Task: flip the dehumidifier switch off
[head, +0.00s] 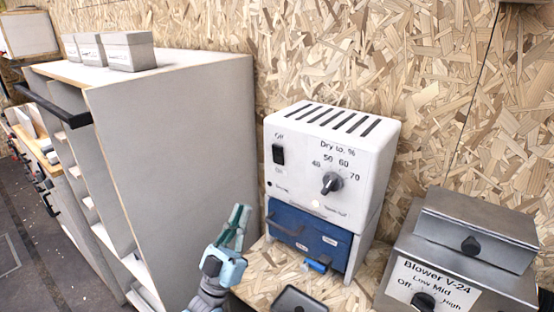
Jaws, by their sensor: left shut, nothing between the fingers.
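The dehumidifier is a white box (360,150) with a slotted top, standing against the chipboard wall. I cannot tell which way the rocker is tipped. My right gripper is out of view.
A blue drawer (312,238) with a bar handle is under the white box. A grey cabinet (180,150) stands close on the left. A metal blower box (470,240) with a knob is at right. A dark tray (300,300) lies on the chipboard top in front.

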